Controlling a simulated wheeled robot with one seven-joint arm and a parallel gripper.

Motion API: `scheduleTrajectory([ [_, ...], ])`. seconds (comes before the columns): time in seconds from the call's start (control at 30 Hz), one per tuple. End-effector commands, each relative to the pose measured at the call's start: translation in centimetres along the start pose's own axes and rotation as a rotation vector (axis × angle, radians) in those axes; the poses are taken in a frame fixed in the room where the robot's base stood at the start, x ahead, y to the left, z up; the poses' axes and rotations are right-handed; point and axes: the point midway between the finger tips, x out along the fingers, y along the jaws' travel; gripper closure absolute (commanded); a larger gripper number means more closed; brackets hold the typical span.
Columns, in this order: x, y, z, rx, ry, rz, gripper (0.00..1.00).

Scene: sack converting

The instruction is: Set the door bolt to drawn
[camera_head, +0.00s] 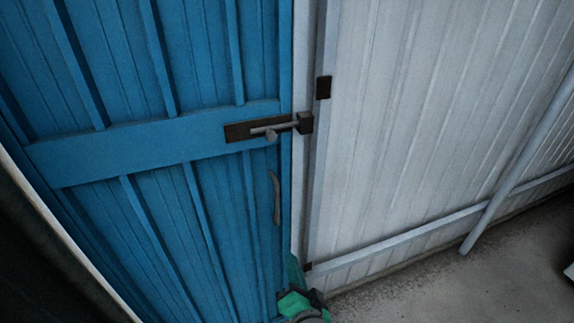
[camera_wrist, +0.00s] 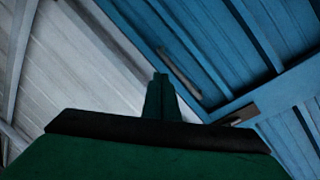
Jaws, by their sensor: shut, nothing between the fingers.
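The door bolt (camera_head: 272,129) is a grey rod with a knob on a dark plate, fixed across the rail of the blue door (camera_head: 110,150). Its rod reaches right to the dark keeper (camera_head: 305,122) on the frame and appears to enter it. The door looks closed. My gripper shows in the wrist view (camera_wrist: 162,98) as green fingers together, shut and empty. In the head view, green parts of my arm show at the bottom, below the bolt and handle. In the wrist view the bolt plate (camera_wrist: 236,115) is beyond the fingers to the right, partly hidden; the fingers are apart from it.
A grey door handle (camera_head: 275,197) stands upright below the bolt. White ribbed wall (camera_head: 420,120) fills the right, with a dark bracket (camera_head: 323,87) near the frame and a slanted pole (camera_head: 515,170). The concrete floor (camera_head: 440,285) at lower right looks mostly clear.

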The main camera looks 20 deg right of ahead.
Motion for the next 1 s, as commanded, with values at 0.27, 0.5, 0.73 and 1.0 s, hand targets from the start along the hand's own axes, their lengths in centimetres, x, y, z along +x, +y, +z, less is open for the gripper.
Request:
scheduleTrajectory([
  [0.27, 2.8, -5.7, -8.1, 0.194, -0.012, -0.068, 1.0],
  [0.5, 2.8, -11.0, -14.9, 0.327, -0.048, -0.131, 1.0],
  [0.73, 0.9, -15.8, -20.6, 0.415, -0.092, -0.184, 1.0],
  [1.0, -1.3, -18.8, -23.9, 0.457, -0.128, -0.21, 1.0],
])
